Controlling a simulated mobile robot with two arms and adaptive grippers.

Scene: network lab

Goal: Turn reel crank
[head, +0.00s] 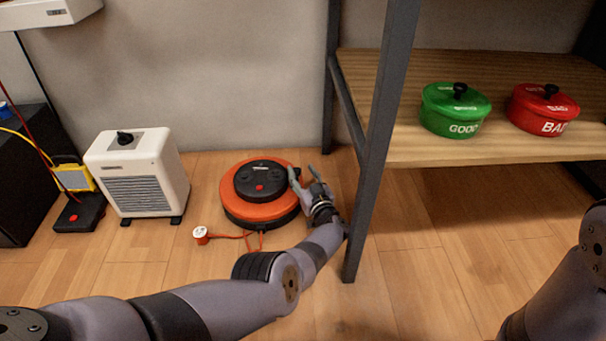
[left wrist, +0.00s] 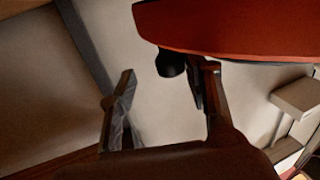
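The orange cord reel (head: 238,211) lies flat on the floor near the wall, with a black round top. A short orange cord runs from its front to a small plug (head: 201,235). My left gripper (head: 303,172) is at the reel's right edge, its fingers apart. In the left wrist view the reel's orange body (left wrist: 235,35) fills the top right. A dark knob (left wrist: 170,63) shows below its edge, between the fingers of my left gripper (left wrist: 165,80) and closer to the right finger. I cannot tell whether they touch. My right gripper is out of view.
A shelf's grey leg (head: 372,165) stands right beside my left arm. Its wooden board (head: 440,153) holds a green pot (head: 455,108) and a red pot (head: 543,108). A white heater (head: 138,172) and a yellow lamp (head: 72,176) stand to the left.

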